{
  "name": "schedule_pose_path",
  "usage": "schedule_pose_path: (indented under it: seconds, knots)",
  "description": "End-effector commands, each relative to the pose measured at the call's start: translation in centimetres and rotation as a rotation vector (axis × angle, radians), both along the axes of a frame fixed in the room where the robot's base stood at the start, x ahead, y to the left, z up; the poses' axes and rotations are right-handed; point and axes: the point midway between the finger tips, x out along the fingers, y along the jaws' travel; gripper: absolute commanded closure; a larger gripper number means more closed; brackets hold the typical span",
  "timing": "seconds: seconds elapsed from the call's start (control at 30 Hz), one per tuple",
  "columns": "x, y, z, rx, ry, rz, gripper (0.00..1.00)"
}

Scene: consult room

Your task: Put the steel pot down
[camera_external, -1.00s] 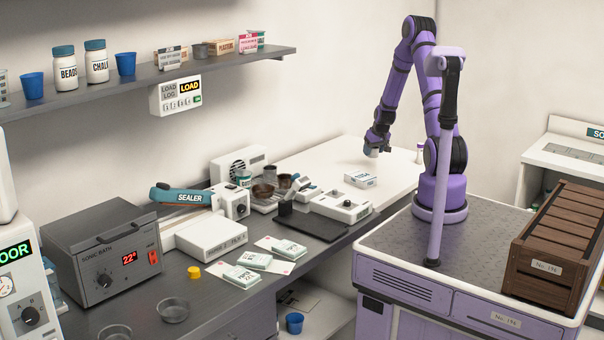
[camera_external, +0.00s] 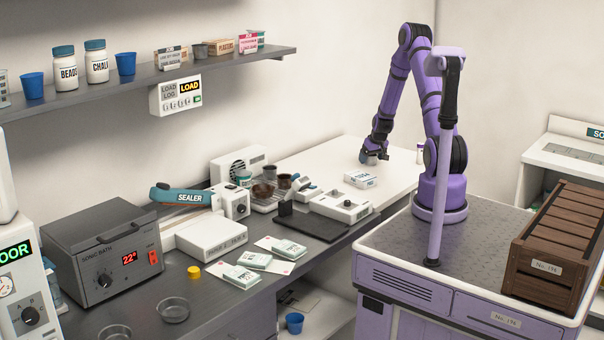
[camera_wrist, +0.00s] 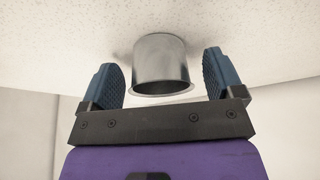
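The steel pot (camera_wrist: 162,68) is a plain grey metal cup shape. In the wrist view its far end is against the speckled white surface (camera_wrist: 260,35), and its rim faces my camera. My gripper (camera_wrist: 162,78) is open around it, with a visible gap between the pot and each blue finger pad. In the external view my gripper (camera_external: 373,152) is low over the white part of the counter (camera_external: 402,172), and the pot (camera_external: 369,159) shows small beneath it.
A white box with a blue label (camera_external: 360,179) lies close by on the near side. A small white bottle (camera_external: 420,154) stands to the right. A white device (camera_external: 341,205) and a dark mat (camera_external: 310,224) lie further left. The white counter around the pot is mostly clear.

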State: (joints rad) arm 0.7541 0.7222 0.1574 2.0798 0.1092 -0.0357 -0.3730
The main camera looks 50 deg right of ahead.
Motion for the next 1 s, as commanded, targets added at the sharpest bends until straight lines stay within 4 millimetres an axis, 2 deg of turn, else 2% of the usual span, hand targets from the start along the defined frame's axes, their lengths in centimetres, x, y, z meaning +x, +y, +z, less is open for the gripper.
schedule_pose_path:
  seconds: [0.27, 0.43, 1.0]
  knots:
    - [0.0, 0.0, 0.1, 0.000, 0.000, 0.000, 0.13]
    - [-0.3, 0.1, 1.2, 0.000, -0.001, 0.000, 0.13]
    - [-3.6, 1.4, 9.7, -0.002, -0.001, 0.000, 0.13]
